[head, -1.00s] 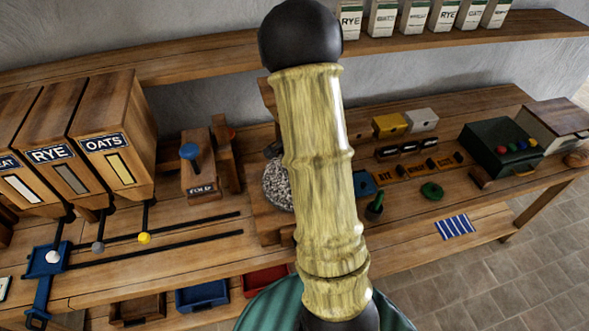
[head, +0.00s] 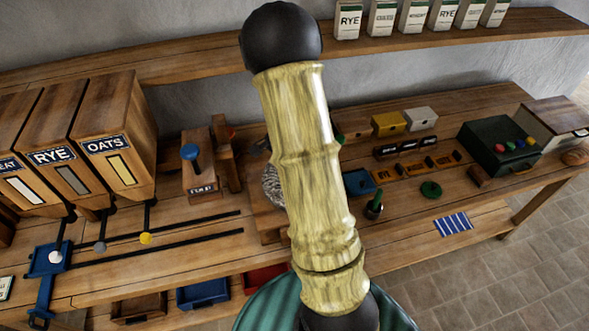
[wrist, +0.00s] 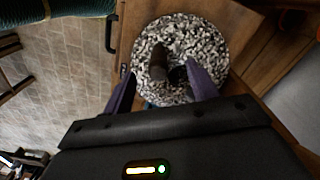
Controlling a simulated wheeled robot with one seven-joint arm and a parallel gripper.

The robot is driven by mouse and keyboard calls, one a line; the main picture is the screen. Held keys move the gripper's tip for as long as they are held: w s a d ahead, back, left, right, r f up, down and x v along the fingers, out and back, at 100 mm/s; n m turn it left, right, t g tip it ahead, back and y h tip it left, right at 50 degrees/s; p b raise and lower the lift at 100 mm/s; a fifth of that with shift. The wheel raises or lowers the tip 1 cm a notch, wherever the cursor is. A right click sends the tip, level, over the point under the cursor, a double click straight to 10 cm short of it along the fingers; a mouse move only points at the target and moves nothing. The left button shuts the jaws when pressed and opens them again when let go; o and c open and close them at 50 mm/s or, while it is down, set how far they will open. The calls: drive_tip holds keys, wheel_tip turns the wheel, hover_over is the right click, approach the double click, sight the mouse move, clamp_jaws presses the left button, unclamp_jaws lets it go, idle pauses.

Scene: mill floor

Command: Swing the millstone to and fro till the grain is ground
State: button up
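The millstone is a round, black-and-white speckled stone. In the head view only its left edge (head: 271,186) shows past my arm. In the wrist view most of its face (wrist: 207,38) shows. A dark brown upright handle (wrist: 159,62) stands on it, with a black round part (wrist: 178,75) beside it. My gripper (wrist: 161,71) has its two purple fingers apart, one on each side of the handle and black part. A gap shows on the left; contact on the right is unclear. My arm hides the gripper in the head view. No grain can be made out.
Wooden hoppers, including one marked OATS (head: 117,128), stand left, above a blue scoop (head: 47,262). A wooden block with a blue knob (head: 198,176) stands left of the stone. A green box (head: 500,148) stands right. A shelf (head: 200,58) runs behind.

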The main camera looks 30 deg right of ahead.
drive_tip(key=shift+o, duration=0.3)
drive_tip(key=shift+a, duration=0.1)
drive_tip(key=shift+r, duration=0.1)
wheel_tip(320, 180, up, 9)
drive_tip(key=p, duration=0.7)
idle(0.4)
drive_tip(key=shift+s+a+f, duration=0.1)
drive_tip(key=shift+f, duration=0.1)
drive_tip(key=s+a+f+n+t+b, duration=0.1)
drive_tip(key=s+a+f+n+b, duration=0.1)
drive_tip(key=s+a+n+b, duration=0.4)
drive_tip(key=s+a+f+n+t+b, duration=0.1)
drive_tip(key=s+a+f+n+b, duration=0.1)
drive_tip(key=s+a+n+b, duration=0.4)
drive_tip(key=a+n+b, duration=0.1)
drive_tip(key=n, duration=0.2)
drive_tip(key=shift+a+f+t, duration=0.3)
drive_tip(key=shift+a+f, duration=0.1)
